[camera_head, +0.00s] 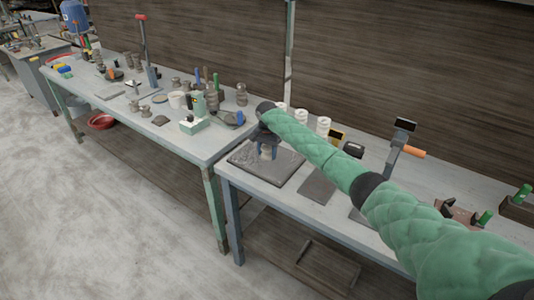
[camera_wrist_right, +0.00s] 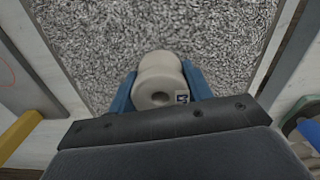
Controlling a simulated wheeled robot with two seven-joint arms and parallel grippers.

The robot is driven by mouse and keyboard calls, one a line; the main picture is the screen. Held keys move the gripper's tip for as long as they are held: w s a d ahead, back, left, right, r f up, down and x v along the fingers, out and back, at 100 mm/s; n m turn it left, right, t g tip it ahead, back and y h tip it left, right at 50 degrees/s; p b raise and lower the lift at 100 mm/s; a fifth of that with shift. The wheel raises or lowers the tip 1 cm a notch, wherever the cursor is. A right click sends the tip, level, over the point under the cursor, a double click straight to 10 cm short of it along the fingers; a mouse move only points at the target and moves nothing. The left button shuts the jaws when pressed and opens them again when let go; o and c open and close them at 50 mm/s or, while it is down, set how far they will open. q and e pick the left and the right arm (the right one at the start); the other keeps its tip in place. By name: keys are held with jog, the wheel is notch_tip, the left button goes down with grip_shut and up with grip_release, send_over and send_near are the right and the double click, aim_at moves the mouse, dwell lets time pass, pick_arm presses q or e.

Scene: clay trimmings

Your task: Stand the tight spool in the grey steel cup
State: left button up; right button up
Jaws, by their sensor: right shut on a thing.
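My right gripper (camera_head: 267,143) is over the dark tray-like mat on the near table. Its blue fingers (camera_wrist_right: 160,82) are shut on a pale cream spool (camera_wrist_right: 160,68), one on each side. The spool's end with a round hole and a small dark label faces the wrist camera. In the head view the held spool (camera_head: 267,154) shows small below the fingers, and I cannot tell whether it touches the mat. I cannot pick out the grey steel cup with certainty among the small grey items. My left gripper is not in view.
The dark mat (camera_head: 246,160) has a speckled grey surface (camera_wrist_right: 80,40). White spools (camera_head: 323,126) stand behind my forearm. A flat dark plate (camera_head: 317,188) and an orange-handled tool (camera_head: 412,152) lie to the right. The left table (camera_head: 120,108) holds many small items.

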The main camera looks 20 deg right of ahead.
jog(key=shift+f, duration=0.15)
jog(key=o, duration=1.1)
jog(key=shift+o, duration=0.2)
